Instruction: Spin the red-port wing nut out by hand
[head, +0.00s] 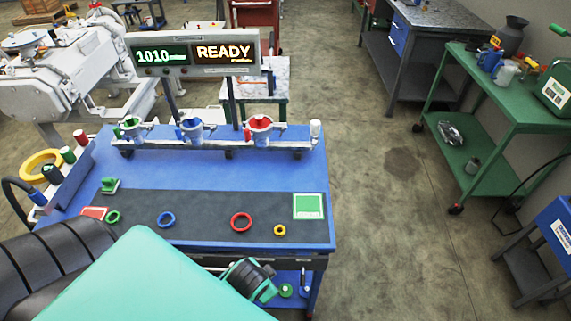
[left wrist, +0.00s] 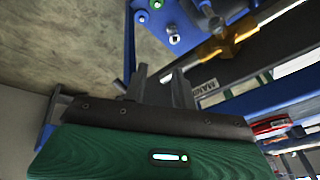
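The red port (head: 260,125) is on the right part of the grey manifold rail across the blue table. A grey clamp is around it; its wing nut is too small to make out. The blue port (head: 190,126) and green port (head: 130,127) are to its left. In the left wrist view my left gripper (left wrist: 158,86) shows two grey fingers apart with nothing between them. In the head view my teal left arm crosses the table's front edge, low and well short of the red port; its fingertips do not show there. My right gripper is not in view.
On the table's dark mat (head: 195,223) lie a red ring (head: 241,222), a blue ring (head: 166,219), a green ring and a yellow ring. A display (head: 195,53) reading 1010 and READY stands behind the rail. The floor at right is clear up to a green cart (head: 515,90).

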